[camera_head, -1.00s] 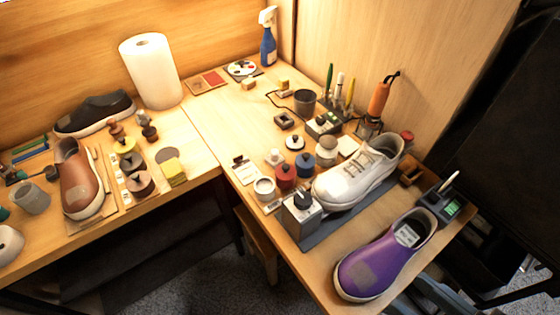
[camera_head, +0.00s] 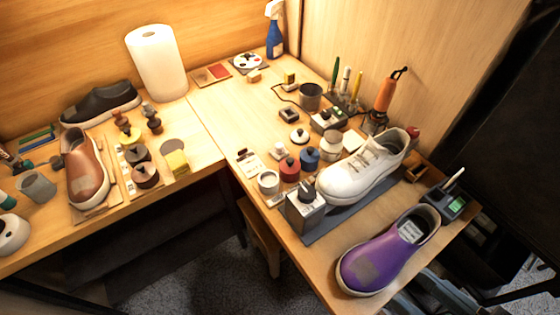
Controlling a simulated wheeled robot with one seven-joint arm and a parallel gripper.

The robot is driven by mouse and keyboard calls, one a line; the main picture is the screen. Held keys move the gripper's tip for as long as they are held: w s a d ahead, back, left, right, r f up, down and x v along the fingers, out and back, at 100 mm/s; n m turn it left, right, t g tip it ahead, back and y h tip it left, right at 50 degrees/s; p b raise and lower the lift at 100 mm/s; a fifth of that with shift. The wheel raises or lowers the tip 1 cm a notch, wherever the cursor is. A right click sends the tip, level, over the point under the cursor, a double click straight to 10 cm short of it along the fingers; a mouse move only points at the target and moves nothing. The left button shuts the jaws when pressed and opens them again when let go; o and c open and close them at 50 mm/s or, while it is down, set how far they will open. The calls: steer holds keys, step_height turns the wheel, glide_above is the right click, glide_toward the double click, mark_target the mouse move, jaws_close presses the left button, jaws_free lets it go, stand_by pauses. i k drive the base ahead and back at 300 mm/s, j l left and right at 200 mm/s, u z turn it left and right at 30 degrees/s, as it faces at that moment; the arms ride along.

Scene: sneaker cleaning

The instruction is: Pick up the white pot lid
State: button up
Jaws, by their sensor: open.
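A small white lid with a dark knob (camera_head: 299,136) lies on the right-hand bench, behind the red and blue pots. It looks flat on the wood, apart from its neighbours. An open white pot (camera_head: 268,182) stands in front, to the left of the red lidded pot (camera_head: 289,170). The blue lidded pot (camera_head: 309,158) is just right of the red one. A wider pale jar (camera_head: 327,146) stands right of the lid. I do not see my gripper in this view.
A white sneaker (camera_head: 362,168) on a dark mat and a purple shoe (camera_head: 385,252) fill the bench's front right. A grey box (camera_head: 304,210) stands at the front edge. Upright tools and an orange-handled tool (camera_head: 384,95) stand behind. Bare wood lies left of the lid.

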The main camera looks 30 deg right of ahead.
mark_target(300, 135)
steer(key=i+j+z, duration=0.1)
steer(key=z, duration=0.3)
steer(key=j+z, duration=0.85)
steer(key=j+u, duration=0.35)
steer(key=i+j+u, duration=0.1)
steer(key=j+u, duration=0.15)
steer(key=u, duration=0.15)
steer(key=i+j+u, duration=0.1)
steer(key=j+u, duration=0.25)
steer(key=k+z, duration=0.1)
steer(key=i+l+u, duration=0.1)
